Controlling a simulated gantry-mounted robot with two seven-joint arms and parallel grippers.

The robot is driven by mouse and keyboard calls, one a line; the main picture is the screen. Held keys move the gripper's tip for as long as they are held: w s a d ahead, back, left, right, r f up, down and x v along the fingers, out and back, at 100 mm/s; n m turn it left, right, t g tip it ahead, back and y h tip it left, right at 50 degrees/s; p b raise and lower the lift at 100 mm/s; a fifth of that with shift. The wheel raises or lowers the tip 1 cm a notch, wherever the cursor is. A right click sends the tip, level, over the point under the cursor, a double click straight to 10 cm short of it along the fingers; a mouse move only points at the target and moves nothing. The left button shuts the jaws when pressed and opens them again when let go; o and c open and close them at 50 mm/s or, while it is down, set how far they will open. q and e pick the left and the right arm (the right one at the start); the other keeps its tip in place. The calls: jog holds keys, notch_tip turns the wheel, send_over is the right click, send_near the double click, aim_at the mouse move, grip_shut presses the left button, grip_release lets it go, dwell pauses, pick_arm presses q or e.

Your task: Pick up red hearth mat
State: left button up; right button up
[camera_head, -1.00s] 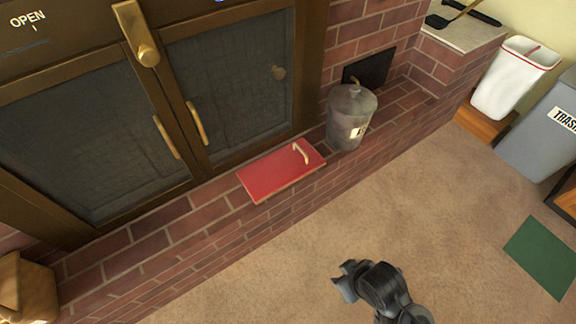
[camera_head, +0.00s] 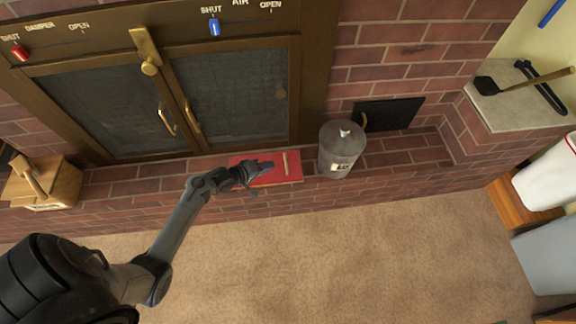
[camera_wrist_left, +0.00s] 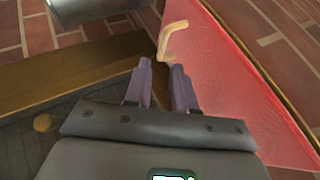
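The red hearth mat (camera_head: 292,174) lies flat on the brick hearth ledge in front of the fireplace doors. It has a light tan handle-like piece (camera_head: 285,163) on top. My left gripper (camera_head: 262,170) is above the mat's left part and hides some of it. In the left wrist view the mat (camera_wrist_left: 225,70) fills the right side. The two fingers of my left gripper (camera_wrist_left: 160,66) are parted there, with the tan piece (camera_wrist_left: 172,38) just beyond the tips. I cannot tell whether they touch it. My right gripper is not in view.
A grey metal can (camera_head: 341,150) stands on the ledge just right of the mat. A wooden box (camera_head: 62,185) stands at the ledge's left end. Brass-framed fireplace doors (camera_head: 232,100) rise behind. The carpet (camera_head: 380,245) in front is clear.

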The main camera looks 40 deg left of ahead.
aim_at(283, 167)
pick_arm(q)
jog(key=b+x, duration=0.2)
jog(key=x, duration=0.1)
jog(key=b+x, duration=0.1)
jog(key=shift+w+a+f, duration=0.15)
jog(key=shift+a+f, duration=0.15)
jog(key=shift+f, duration=0.1)
jog(key=shift+w+d+f, duration=0.1)
jog(key=shift+w+d, duration=0.1)
jog(key=shift+w, duration=0.15)
jog(key=shift+w+f+b, duration=0.15)
jog(key=shift+f+b, duration=0.05)
jog(key=shift+b, duration=0.35)
jog(key=b+x, duration=0.3)
jog(key=shift+w+f, duration=0.1)
jog(key=shift+w, duration=0.15)
jog(key=shift+w+d+f+b, duration=0.1)
jog(key=shift+w+d+b, duration=0.05)
jog(key=shift+w+b, duration=0.3)
jog(key=shift+s, duration=0.1)
grip_shut()
